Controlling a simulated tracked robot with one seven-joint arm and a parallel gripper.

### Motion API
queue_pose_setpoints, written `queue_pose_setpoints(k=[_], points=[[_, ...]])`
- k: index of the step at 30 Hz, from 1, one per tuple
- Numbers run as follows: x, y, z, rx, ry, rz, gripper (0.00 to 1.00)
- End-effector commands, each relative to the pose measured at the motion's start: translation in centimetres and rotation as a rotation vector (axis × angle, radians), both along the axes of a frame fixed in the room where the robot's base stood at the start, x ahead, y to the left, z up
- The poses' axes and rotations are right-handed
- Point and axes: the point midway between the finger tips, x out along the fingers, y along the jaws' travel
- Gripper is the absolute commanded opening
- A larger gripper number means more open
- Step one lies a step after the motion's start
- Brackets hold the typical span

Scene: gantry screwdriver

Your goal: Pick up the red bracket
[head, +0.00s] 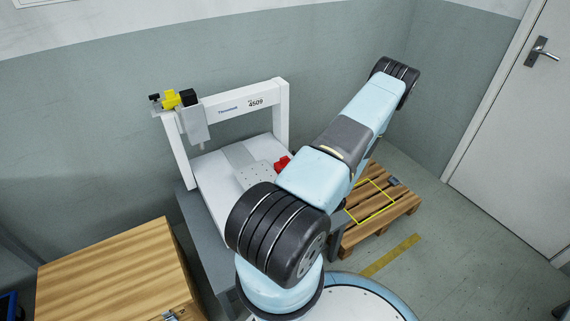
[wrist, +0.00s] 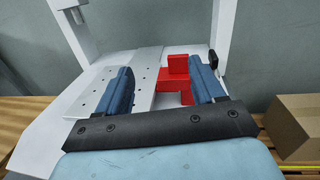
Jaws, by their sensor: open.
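The red bracket (head: 282,163) sits on the gantry machine's bed beside the perforated plate, partly hidden by my arm in the head view. In the wrist view the red bracket (wrist: 178,65) shows as a stepped shape with an upright block, at the right edge of the perforated plate (wrist: 145,80). My gripper (wrist: 161,69) is open, its two blue fingers spread. The bracket appears between the fingers, close to the right one, which covers part of it. I cannot tell whether they touch. My gripper is hidden in the head view.
The white gantry frame (head: 283,110) stands over the bed, with a yellow and black screwdriver unit (head: 180,98) at its left. A wooden crate (head: 115,275) is at lower left. A pallet (head: 405,203) with a yellow outline lies right. The wrist view shows a cardboard box (wrist: 305,125).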

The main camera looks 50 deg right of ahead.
Motion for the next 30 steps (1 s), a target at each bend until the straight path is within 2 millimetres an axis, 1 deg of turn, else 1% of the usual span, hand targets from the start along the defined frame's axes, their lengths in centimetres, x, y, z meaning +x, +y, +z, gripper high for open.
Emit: queue_pose_setpoints(k=[1, 3, 6, 8, 11, 21, 24, 30], points=[[-0.8, -0.2, -1.1, 0.02, 0.0, -0.042, 0.68], [-1.6, -0.5, -2.2, 0.035, 0.003, -0.082, 0.68], [-2.2, -0.7, -3.0, 0.047, 0.004, -0.117, 0.68], [-2.2, -0.8, -3.3, 0.051, 0.005, -0.127, 0.68], [-1.2, -1.2, -3.4, 0.051, 0.004, -0.13, 0.68], [4.1, -2.8, -3.3, 0.051, 0.005, -0.128, 0.68], [5.0, -3.1, -3.3, 0.051, 0.005, -0.128, 0.68], [5.8, -3.3, -3.3, 0.052, 0.005, -0.128, 0.68]])
